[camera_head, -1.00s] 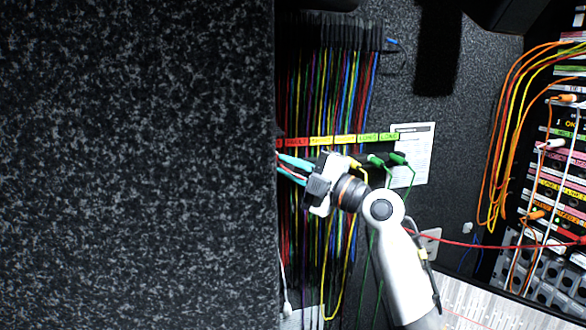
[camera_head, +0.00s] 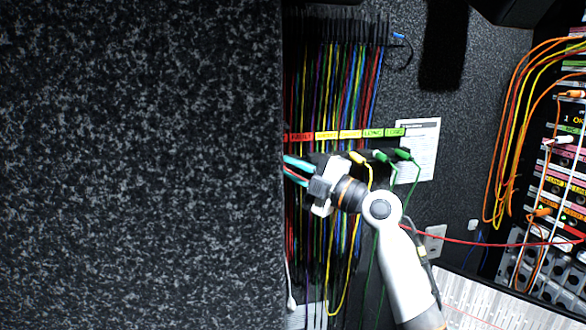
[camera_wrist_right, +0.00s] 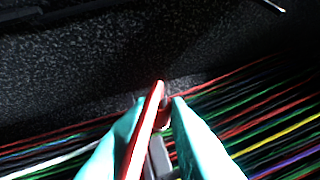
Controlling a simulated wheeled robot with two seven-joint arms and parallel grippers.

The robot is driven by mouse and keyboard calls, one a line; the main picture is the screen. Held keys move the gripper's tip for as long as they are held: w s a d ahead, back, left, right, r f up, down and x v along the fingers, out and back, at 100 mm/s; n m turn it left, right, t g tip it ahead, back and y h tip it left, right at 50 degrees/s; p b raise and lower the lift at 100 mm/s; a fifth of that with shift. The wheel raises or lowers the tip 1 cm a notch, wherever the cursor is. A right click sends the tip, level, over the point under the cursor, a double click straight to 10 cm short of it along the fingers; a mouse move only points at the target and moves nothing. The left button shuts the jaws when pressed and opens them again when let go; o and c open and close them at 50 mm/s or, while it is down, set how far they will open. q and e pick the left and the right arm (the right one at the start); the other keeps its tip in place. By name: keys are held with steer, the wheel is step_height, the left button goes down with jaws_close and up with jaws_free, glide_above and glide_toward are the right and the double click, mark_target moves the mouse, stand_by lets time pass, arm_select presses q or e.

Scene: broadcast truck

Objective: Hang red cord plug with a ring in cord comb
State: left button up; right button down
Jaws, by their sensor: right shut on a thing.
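The cord comb carries a strip of red, yellow and green labels (camera_head: 346,134) on the wall in the head view. Yellow (camera_head: 357,158) and green plugs (camera_head: 404,154) hang along it toward the right. My right gripper (camera_head: 290,168) is at the left end of the visible comb, just below the red label, its teal fingertips partly hidden by the dark panel's edge. In the right wrist view the fingers (camera_wrist_right: 165,105) are shut on the red cord plug (camera_wrist_right: 145,125), which shows as a red strip between them. Its ring cannot be made out. My left gripper is not in view.
A large speckled dark panel (camera_head: 140,165) fills the left side. Many coloured cords (camera_head: 335,85) hang behind the gripper. A red cord (camera_head: 470,241) runs across to the patch rack (camera_head: 565,180) on the right. A white printed sheet (camera_head: 425,165) is beside the comb.

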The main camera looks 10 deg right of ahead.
stand_by(0.4)
steer(key=shift+w+p, duration=0.1)
steer(key=shift+p, duration=0.4)
steer(key=shift+c, duration=1)
jaws_free()
steer(key=shift+s, duration=0.25)
steer(key=shift+s+p, duration=0.6)
steer(key=shift+s, duration=0.05)
steer(key=shift+s, duration=0.2)
steer(key=shift+s+p, duration=0.4)
steer(key=shift+s, duration=0.05)
